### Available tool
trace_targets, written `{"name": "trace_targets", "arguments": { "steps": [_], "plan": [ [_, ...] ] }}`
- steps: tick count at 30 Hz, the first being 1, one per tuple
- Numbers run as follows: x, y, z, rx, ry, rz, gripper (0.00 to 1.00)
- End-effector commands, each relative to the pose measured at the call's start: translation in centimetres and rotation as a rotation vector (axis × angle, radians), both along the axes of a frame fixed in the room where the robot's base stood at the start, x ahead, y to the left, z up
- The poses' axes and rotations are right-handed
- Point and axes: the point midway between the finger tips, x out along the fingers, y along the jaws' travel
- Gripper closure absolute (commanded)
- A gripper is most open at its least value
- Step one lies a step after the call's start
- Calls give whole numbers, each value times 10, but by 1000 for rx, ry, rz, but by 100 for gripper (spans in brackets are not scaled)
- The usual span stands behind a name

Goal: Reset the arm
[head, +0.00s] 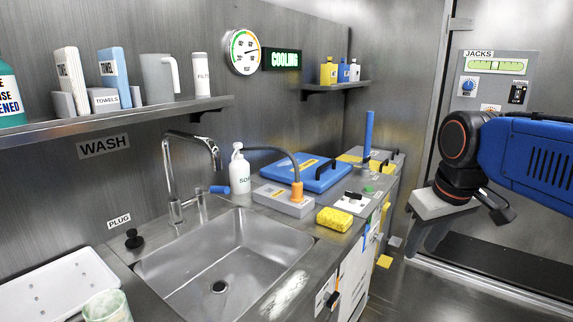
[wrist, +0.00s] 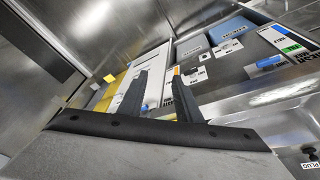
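My gripper (head: 427,236) hangs at the right of the head view below the blue arm link, over the aisle and in front of the metal door. It is clear of the counter. In the wrist view its two dark fingers (wrist: 161,76) stand apart with nothing visible between them. The fingers point toward the cabinet fronts and counter, seen tilted. My arm is bent, with the wrist joint at the near side of the jacks panel (head: 497,80).
The sink (head: 225,262), soap bottle (head: 239,172), yellow sponge (head: 334,219) and blue case (head: 303,172) are on the counter at left. A wall shelf (head: 120,119) holds bottles and boxes. The aisle floor between counter and door is free.

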Motion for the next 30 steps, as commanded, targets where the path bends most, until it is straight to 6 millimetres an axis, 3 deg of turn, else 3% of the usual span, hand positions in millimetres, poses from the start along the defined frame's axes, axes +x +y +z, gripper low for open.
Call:
{"name": "trace_targets", "arguments": {
  "steps": [3,9,15,30],
  "plan": [
    [-34,-4,-31,19,-30,-65,69],
    [-81,-8,-84,53,-75,-165,69],
    [-106,-10,-118,76,-101,-227,69],
    [-111,-10,-126,81,-109,-242,69]
  ]
}}
